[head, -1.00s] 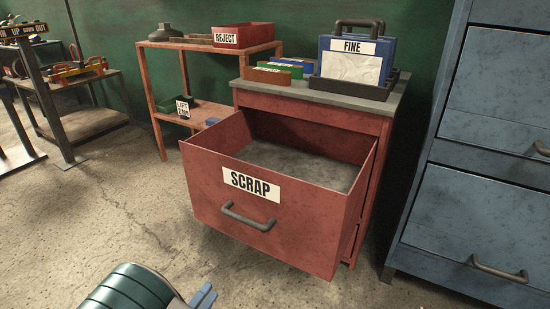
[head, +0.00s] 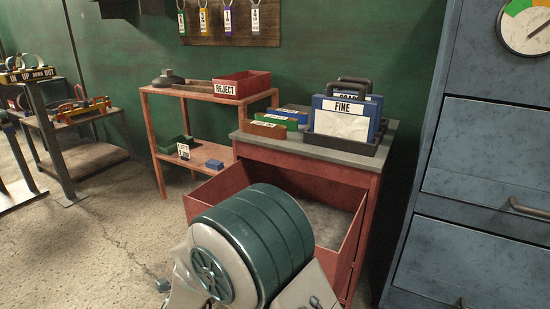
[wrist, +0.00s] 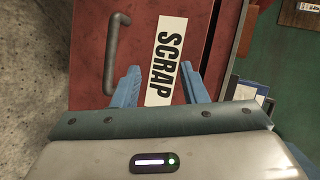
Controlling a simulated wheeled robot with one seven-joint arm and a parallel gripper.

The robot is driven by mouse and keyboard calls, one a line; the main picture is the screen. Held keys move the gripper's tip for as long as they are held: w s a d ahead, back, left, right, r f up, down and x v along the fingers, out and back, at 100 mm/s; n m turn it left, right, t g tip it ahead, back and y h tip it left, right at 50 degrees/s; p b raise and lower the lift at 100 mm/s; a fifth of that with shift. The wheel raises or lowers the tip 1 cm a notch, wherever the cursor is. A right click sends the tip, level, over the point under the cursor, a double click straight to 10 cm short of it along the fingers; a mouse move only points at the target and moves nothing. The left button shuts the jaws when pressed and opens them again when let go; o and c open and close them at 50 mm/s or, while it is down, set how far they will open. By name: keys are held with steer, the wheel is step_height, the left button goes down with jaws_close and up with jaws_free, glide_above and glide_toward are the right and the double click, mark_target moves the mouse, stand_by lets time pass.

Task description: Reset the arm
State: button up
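My gripper (wrist: 158,85) shows in the wrist view with its two blue fingers spread apart and nothing between them. It faces the front of the red SCRAP drawer (wrist: 85,55), with the drawer's handle (wrist: 112,55) to the left of the fingers. I cannot tell the exact gap between the fingertips and the drawer front. In the head view my arm covers much of the open drawer (head: 215,190), and my gripper is hidden there. The visible part of the drawer's inside is grey and looks empty.
The red cabinet's top (head: 270,138) holds a FINE case (head: 342,120) in a dark tray and several coloured blocks. A shelf (head: 210,153) with a REJECT bin (head: 248,86) stands behind to the left. A blue cabinet (head: 480,160) stands close on the right.

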steer(key=s+d+r+n+g+y+p, duration=0.1)
steer(key=d+r+n+g+y+p, duration=0.15)
steer(key=d+r+n+p, duration=0.65)
steer(key=s+d+r+n+g+y+p, duration=0.1)
steer(key=s+d+r+g+y+p, duration=0.15)
steer(key=r, duration=1.15)
steer(key=s+d+r+n+g+h+p, duration=0.2)
steer(key=s+d+r+p, duration=0.3)
steer(key=s+d, duration=0.4)
steer(key=s+d+r+n+g+h+p, duration=0.1)
steer(key=s+d+r+n+g+p, duration=0.2)
steer(key=s+d, duration=0.7)
step_height(320, 180, up, 4)
steer(key=n+p, duration=0.2)
steer(key=p, duration=0.1)
steer(key=shift+g+h, duration=0.4)
